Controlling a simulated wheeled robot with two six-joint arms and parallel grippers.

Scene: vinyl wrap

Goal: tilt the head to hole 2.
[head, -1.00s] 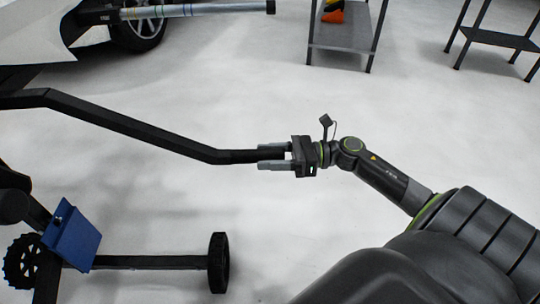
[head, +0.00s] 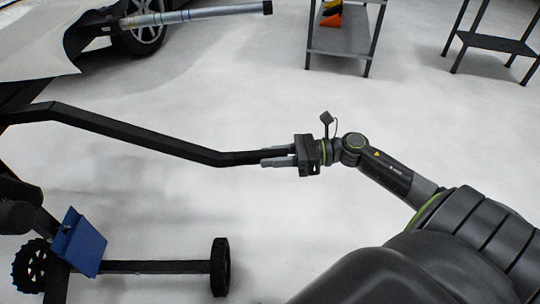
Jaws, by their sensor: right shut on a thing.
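A long bent black bar (head: 130,139) runs from the left edge to the middle of the head view. My right gripper (head: 270,157) is shut on the free right end of this bar, with one grey finger on each side. The bar leads left to a dark stand whose upper part is cut off by the frame. A roll on a pole (head: 195,15) and a white sheet (head: 40,50) show at the top left. No numbered hole can be made out. My left gripper is not in view.
The stand's base has black wheels (head: 220,267) and a blue box (head: 78,241) at the lower left. A grey shelf (head: 340,40) and a dark table (head: 495,42) stand at the back. A car wheel (head: 142,30) is behind the roll. The pale floor between is clear.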

